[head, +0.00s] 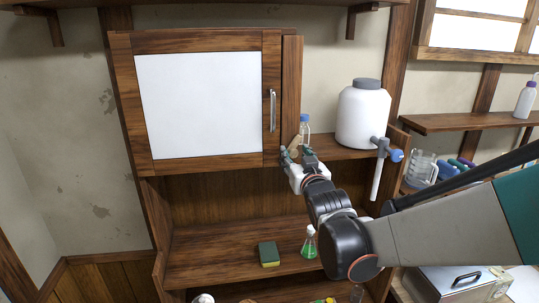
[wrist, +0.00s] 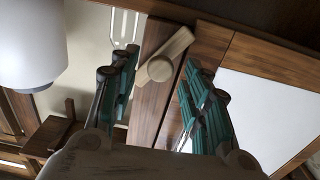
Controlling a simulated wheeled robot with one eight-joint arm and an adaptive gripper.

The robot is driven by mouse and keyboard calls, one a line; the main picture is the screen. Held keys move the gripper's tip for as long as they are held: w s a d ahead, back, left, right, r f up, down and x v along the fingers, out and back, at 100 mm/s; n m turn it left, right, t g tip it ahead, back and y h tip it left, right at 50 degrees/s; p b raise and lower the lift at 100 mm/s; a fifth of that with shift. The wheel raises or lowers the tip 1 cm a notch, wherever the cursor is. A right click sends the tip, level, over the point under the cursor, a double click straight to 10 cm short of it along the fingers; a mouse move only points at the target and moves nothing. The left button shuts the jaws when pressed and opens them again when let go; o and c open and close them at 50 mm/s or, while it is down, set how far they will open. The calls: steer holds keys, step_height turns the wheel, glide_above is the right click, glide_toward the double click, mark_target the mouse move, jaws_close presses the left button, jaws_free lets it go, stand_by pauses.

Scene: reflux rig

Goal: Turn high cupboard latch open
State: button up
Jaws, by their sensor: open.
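The high cupboard (head: 136,100) has a shut door with a white panel (head: 200,105) and a metal handle (head: 272,110). Its latch is a light wooden turn-piece with a round hub (wrist: 160,68), on the dark post right of the door. In the wrist view the latch sits at a slant, its upper end near the door's edge; I cannot tell whether it overlaps the door. In the head view the latch (head: 294,143) is partly hidden by my gripper. My gripper (head: 299,152) is open and empty. In the wrist view its fingers (wrist: 162,85) stand either side of the latch, apart from it.
A blue-capped clear bottle (head: 304,124) stands close beside my gripper. A white tank (head: 363,115) with a blue-handled tap (head: 395,155) is farther right. A sponge (head: 268,253) and a green flask (head: 309,243) are on the shelf below. Space in front of the door is clear.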

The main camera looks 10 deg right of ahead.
steer(key=shift+w, duration=0.2)
jaws_close()
stand_by(0.3)
steer(key=n+b, duration=0.2)
steer(key=shift+s+n, duration=0.1)
steer(key=shift+n, duration=0.3)
steer(key=shift+a+n+b, duration=0.1)
steer(key=shift+n+b, duration=0.7)
steer(key=shift+n, duration=1)
